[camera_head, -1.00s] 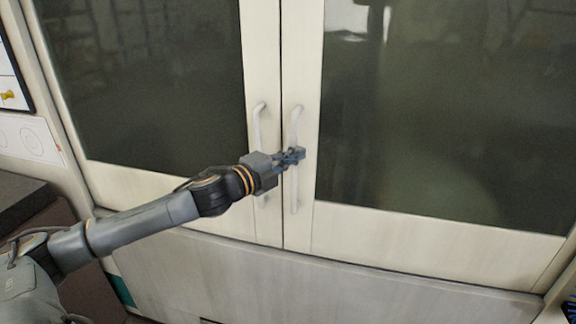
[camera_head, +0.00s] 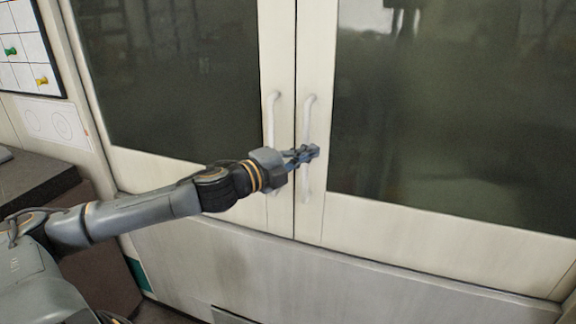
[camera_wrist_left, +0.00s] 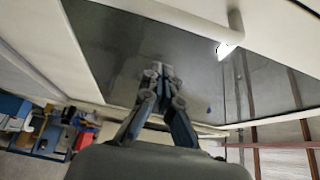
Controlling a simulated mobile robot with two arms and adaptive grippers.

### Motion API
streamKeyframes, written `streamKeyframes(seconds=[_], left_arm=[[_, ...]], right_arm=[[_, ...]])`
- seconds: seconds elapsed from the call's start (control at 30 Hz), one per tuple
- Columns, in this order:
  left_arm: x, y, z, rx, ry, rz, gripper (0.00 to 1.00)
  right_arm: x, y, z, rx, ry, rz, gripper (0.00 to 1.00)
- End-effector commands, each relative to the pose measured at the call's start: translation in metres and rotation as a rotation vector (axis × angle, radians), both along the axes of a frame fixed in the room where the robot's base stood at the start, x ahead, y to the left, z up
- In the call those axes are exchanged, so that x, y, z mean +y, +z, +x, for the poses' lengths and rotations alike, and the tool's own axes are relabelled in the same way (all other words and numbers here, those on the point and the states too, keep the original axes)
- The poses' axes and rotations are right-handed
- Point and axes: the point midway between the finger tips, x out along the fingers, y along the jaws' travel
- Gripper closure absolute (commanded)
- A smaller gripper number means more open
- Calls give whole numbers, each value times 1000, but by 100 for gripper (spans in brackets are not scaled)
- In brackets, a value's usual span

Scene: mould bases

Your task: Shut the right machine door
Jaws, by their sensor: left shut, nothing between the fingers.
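The right machine door (camera_head: 440,220) is a pale door with a large dark window. It looks flush with the left door (camera_head: 180,165), with a thin dark seam between them. The right door's white vertical handle (camera_head: 308,110) stands beside the left door's handle (camera_head: 272,105). My left gripper (camera_head: 314,151) is shut and empty, in front of the right door's handle and hiding its middle part. I cannot tell if it touches the handle. In the left wrist view the shut fingers (camera_wrist_left: 160,72) point at the dark window, and a white handle (camera_wrist_left: 228,40) shows above right. My right gripper is not in view.
A dark counter (camera_head: 35,180) stands at the left beside the machine. A board with coloured pins (camera_head: 25,50) hangs at the upper left. The pale lower panel (camera_head: 300,280) of the machine runs below the doors.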

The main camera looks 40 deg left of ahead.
Motion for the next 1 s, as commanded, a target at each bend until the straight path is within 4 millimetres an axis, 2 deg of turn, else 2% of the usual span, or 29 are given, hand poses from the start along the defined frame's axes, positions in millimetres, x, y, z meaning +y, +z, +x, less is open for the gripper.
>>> streamKeyframes(seconds=[0.13, 0.23, 0.73, 1.0], left_arm=[[-1, -3, -7, 4, -5, 6, 100], [0, -1, -13, 5, -6, -2, 100], [8, 0, -47, 4, -5, -3, 100], [10, 1, -55, 1, -4, 2, 100]], right_arm=[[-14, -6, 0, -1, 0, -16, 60], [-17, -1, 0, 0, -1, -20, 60], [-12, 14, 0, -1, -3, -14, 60], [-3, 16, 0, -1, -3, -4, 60]])
